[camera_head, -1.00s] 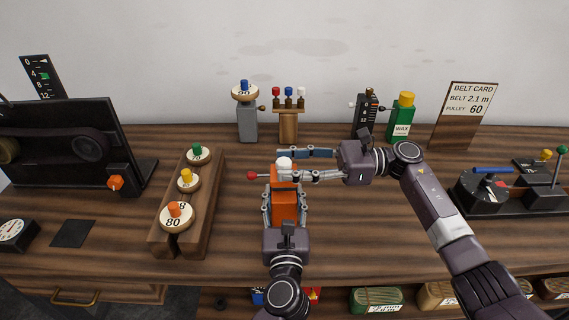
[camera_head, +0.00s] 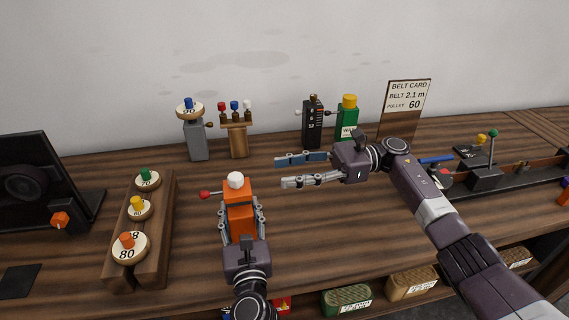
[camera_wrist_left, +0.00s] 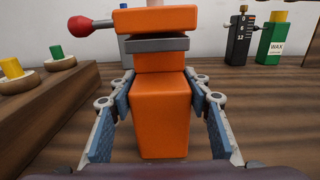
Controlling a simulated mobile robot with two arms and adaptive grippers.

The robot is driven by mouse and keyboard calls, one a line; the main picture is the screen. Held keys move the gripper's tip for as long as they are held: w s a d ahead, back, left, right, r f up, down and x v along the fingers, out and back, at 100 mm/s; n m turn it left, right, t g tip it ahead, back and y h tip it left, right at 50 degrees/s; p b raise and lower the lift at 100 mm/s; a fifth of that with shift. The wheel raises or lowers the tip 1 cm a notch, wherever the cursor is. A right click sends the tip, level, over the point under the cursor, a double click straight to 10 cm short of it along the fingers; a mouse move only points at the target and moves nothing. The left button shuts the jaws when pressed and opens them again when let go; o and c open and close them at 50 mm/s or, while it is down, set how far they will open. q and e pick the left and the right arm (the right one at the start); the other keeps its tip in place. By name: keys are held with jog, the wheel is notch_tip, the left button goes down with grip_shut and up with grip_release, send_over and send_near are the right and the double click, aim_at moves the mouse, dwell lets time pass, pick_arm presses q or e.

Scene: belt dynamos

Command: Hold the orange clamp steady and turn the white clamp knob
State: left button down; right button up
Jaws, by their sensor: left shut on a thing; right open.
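The orange clamp (camera_head: 239,222) stands upright on the wooden bench in the middle of the head view. My left gripper (camera_head: 240,228) is shut on its body from the near side; the left wrist view shows a finger on each side of the orange clamp (camera_wrist_left: 160,115). The white clamp knob (camera_head: 235,180) sits on top of the clamp. A lever with a red ball (camera_head: 204,195) sticks out to the left. My right gripper (camera_head: 303,170) is open and empty, to the right of the knob and apart from it, fingers pointing left.
A wooden rack (camera_head: 165,225) with numbered pulleys stands at left. Behind are a grey post (camera_head: 197,140), a small peg stand (camera_head: 238,140), a black gauge (camera_head: 313,125) and a green wax bottle (camera_head: 347,122). The belt card (camera_head: 406,108) stands at back right.

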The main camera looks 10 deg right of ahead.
pick_arm(q)
jog(key=c, duration=1)
grip_release()
jog(key=shift+o, duration=0.2)
